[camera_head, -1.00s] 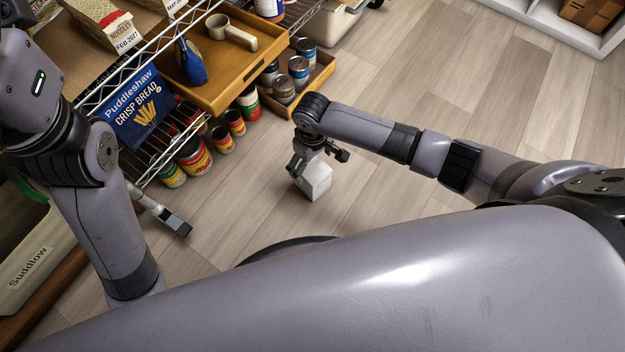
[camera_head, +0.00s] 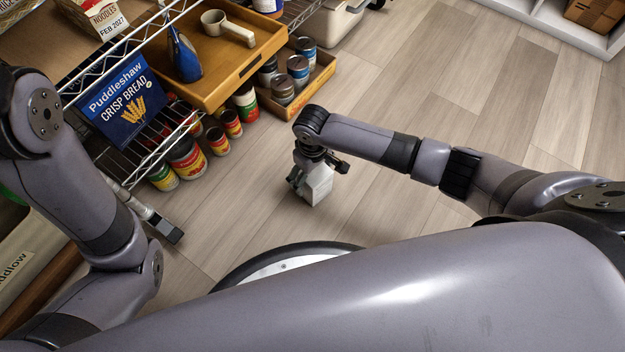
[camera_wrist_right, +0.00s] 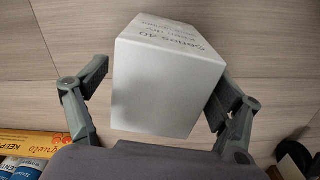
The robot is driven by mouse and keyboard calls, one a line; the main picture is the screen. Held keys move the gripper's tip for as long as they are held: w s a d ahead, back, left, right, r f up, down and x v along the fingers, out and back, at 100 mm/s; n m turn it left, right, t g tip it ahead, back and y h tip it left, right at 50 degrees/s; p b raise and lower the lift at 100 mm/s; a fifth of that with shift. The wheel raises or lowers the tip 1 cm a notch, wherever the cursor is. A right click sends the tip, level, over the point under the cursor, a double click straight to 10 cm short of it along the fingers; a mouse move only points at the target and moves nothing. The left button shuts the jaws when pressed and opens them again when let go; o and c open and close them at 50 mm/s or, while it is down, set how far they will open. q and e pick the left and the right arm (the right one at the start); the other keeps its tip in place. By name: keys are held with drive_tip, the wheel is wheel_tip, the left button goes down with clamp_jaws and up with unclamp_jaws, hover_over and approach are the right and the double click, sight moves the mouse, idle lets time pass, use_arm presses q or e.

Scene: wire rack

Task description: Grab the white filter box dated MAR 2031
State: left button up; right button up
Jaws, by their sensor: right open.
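A white box (camera_head: 318,184) shows at my right gripper (camera_head: 312,180) in the head view, low over the wood floor. I cannot tell if it touches the floor. In the right wrist view the white box (camera_wrist_right: 160,90) stands between the two spread fingers of my right gripper (camera_wrist_right: 164,80). The gripper is open, with a finger on each side of the box. The box's upper face carries upside-down print, with "Series 40" legible. No date can be read on it.
A wire rack (camera_head: 150,155) at upper left holds a blue crisp bread box (camera_head: 122,103), a wooden tray (camera_head: 235,75) and several cans (camera_head: 185,160). A white shelf unit (camera_head: 548,22) stands at upper right. The floor (camera_head: 420,75) between them is clear.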

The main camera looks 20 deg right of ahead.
drive_tip(key=c, duration=1.4)
drive_tip(key=shift+r, duration=0.1)
